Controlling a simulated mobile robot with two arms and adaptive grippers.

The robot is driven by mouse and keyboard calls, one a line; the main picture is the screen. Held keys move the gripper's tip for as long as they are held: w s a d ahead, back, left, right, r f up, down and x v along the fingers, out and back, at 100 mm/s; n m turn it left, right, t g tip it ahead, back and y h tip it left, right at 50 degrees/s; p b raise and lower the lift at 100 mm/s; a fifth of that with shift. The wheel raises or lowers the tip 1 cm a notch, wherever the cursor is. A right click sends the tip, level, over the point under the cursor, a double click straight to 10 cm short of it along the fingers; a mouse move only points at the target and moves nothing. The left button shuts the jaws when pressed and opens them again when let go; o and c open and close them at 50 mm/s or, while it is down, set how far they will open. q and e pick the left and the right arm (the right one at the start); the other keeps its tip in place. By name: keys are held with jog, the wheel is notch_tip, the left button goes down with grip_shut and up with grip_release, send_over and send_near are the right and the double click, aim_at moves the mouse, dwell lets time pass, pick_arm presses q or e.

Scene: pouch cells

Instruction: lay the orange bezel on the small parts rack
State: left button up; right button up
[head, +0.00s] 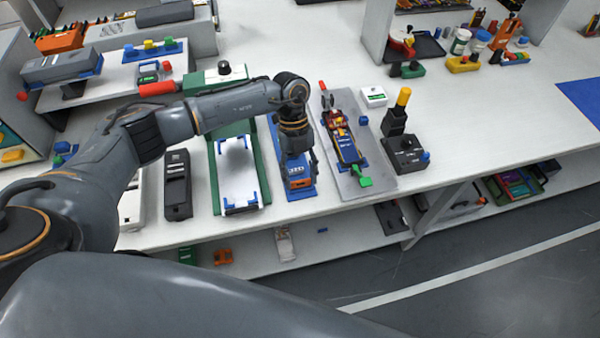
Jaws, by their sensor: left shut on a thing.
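My left gripper (298,163) points down over a long blue tray (303,193) near the front edge of the bench. It is shut on a small orange piece (299,183), which looks like the orange bezel. The fingers and wrist hide part of it, and I cannot tell whether it touches the tray. I cannot tell for sure which thing is the small parts rack. My right gripper is not in view.
Left of the blue tray stand a green-framed white tray (239,180) and a dark box (177,185). Right of it lie a grey board (377,183) with coloured parts and a black device (404,153) with a yellow top.

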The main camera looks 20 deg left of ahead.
pick_arm(q)
jog(key=shift+f+b, duration=0.55)
jog(key=shift+f, duration=0.4)
jog(key=o, duration=0.8)
jog(key=shift+r, duration=0.1)
jog(key=shift+o, duration=0.2)
jog(key=shift+r, duration=0.1)
jog(key=v, duration=1.1)
jog(key=shift+r, duration=0.4)
jog(key=shift+w+a, duration=0.1)
